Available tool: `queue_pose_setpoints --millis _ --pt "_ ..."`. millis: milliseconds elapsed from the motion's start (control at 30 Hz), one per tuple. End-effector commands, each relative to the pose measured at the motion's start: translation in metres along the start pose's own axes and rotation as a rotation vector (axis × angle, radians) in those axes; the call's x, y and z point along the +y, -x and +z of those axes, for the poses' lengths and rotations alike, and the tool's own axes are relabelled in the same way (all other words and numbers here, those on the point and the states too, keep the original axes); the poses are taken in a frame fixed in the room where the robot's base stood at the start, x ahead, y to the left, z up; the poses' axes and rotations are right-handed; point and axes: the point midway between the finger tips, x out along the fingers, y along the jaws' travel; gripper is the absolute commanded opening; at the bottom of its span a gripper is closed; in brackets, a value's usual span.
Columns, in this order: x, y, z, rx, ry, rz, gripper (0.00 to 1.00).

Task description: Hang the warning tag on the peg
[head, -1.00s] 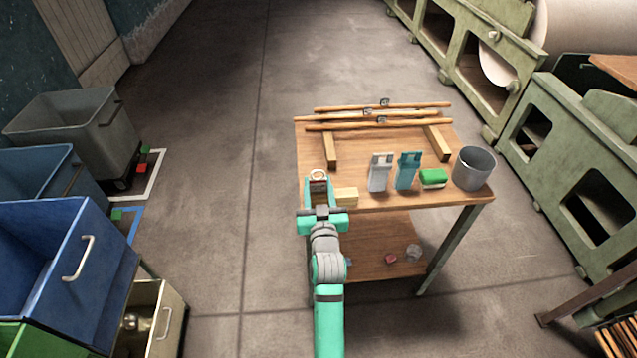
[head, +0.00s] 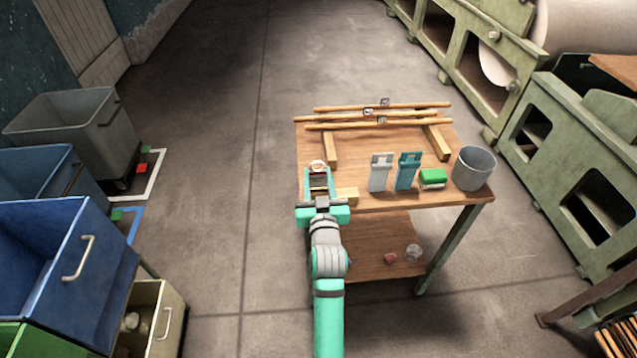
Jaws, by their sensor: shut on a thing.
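My gripper (head: 318,171) is at the left front of the wooden table, with its teal fingers pointing away from me. It is shut on a small pale ring-shaped thing (head: 318,164) with some orange-brown on it, which shows at the fingertips. I cannot tell whether this is the warning tag; it is too small and partly hidden. I cannot pick out the peg for certain. Wooden rods with small metal fittings (head: 368,113) lie across wooden supports at the back of the table, beyond and to the right of my gripper.
On the table (head: 375,198) stand a grey holder (head: 380,173), a teal holder (head: 407,171), a green-and-white block (head: 433,179) and a grey bucket (head: 474,169). Bins (head: 75,125) stand at left.

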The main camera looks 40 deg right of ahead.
Motion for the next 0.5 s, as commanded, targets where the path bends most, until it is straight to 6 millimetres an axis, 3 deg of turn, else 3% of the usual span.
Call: queue_pose_setpoints --millis 500 --pt "0.0001 0.0002 -0.007 0.0 0.0 0.0 0.19"
